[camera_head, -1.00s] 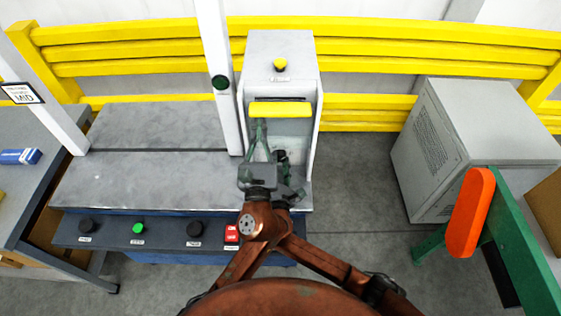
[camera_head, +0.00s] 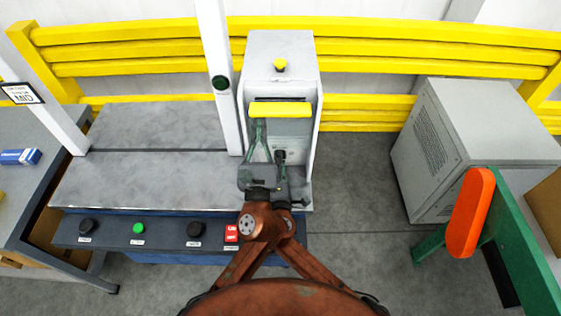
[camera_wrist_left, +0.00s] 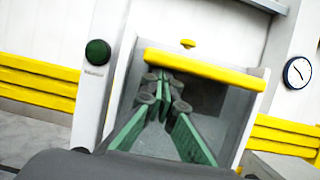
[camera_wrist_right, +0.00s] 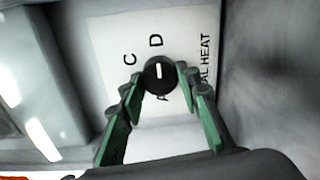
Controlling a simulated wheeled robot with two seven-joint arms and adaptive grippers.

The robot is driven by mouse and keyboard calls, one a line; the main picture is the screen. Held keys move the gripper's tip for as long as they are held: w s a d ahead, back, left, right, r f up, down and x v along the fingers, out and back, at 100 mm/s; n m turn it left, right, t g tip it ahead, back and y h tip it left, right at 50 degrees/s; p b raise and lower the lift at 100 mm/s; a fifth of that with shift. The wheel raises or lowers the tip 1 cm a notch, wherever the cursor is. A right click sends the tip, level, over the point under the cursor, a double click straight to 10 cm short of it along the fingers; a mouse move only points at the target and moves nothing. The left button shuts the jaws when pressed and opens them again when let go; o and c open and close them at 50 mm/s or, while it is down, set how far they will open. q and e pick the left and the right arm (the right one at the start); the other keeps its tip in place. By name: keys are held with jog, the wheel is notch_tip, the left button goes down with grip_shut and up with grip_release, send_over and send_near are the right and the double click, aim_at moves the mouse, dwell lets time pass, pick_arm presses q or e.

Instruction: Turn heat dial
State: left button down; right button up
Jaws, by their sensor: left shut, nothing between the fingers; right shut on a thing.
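The heat dial (camera_wrist_right: 160,73) is a round black knob with a white line on a white plate marked C, D, A and partly "AL HEAT", in the right wrist view. Its white line points roughly toward the D. My right gripper (camera_wrist_right: 162,78) has its green fingers on either side of the knob, shut on it. In the head view my right gripper (camera_head: 280,156) is low inside the grey machine's open front, and the dial is hidden. My left gripper (camera_head: 258,122) is shut and empty, its tips at the yellow bar (camera_head: 280,110). It also shows in the left wrist view (camera_wrist_left: 164,76).
The grey machine (camera_head: 280,55) has side walls close around both grippers. A white post (camera_head: 216,70) with a dark green button stands at its left. A control panel (camera_head: 165,232) with several buttons runs along the front. A grey cabinet (camera_head: 470,140) stands right, beyond clear floor.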

jog(key=shift+d+f, duration=0.1)
jog(key=shift+f, duration=0.05)
dwell(0.3)
jog(key=o, duration=1.1)
jog(key=shift+s, duration=0.15)
jog(key=s, duration=1.1)
jog(key=shift+s+r, duration=0.25)
jog(key=shift+s, duration=0.1)
